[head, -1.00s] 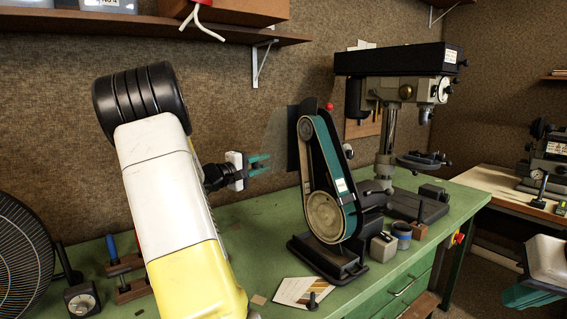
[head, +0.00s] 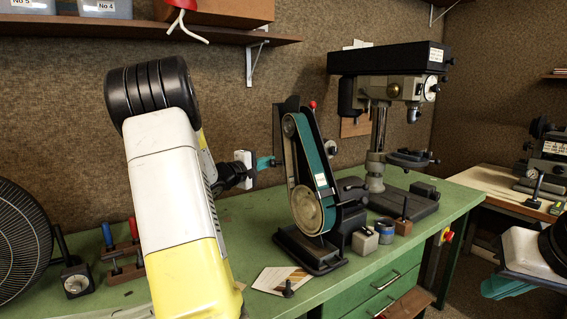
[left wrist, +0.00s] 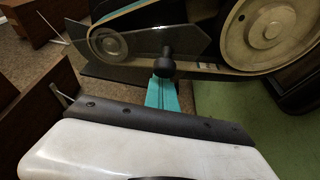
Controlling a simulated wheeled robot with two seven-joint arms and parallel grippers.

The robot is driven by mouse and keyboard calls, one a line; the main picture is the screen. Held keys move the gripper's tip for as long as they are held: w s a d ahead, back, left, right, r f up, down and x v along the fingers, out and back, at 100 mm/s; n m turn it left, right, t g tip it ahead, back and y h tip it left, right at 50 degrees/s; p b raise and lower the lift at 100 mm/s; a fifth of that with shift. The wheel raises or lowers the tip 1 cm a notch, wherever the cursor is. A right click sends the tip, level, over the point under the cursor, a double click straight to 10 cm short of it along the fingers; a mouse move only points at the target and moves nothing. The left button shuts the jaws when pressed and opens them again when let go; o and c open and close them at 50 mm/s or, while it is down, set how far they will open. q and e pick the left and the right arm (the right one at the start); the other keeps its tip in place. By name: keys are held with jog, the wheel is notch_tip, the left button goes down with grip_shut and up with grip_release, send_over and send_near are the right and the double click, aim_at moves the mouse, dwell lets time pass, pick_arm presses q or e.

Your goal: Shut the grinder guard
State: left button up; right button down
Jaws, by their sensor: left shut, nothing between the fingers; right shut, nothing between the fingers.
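The belt grinder (head: 318,190) stands on the green bench, with a teal belt and a large lower wheel. A dark flat panel, apparently its guard (head: 280,120), stands out at its upper left, beside the belt. In the left wrist view the dark guard sheet (left wrist: 140,66) lies by the belt, with a black round knob (left wrist: 165,66). My left gripper (head: 265,162) is shut and empty at the grinder's left side. Its teal fingers (left wrist: 162,95) reach just below the knob; whether they touch it is unclear. My right gripper (head: 505,287) is shut and empty at lower right.
A drill press (head: 380,120) stands right of the grinder. Small blocks and a blue-banded cup (head: 386,231) sit in front of it. A card (head: 282,280) lies near the bench's front edge. A shelf (head: 150,32) hangs above. A fan (head: 20,240) stands at far left.

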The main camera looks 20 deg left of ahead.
pick_arm(q)
jog(key=o, duration=0.3)
jog(key=shift+s+r, duration=0.1)
jog(key=shift+s, duration=0.05)
jog(key=o, duration=0.4)
jog(key=shift+a, duration=0.4)
jog(key=shift+o, duration=0.7)
jog(key=shift+d, duration=0.15)
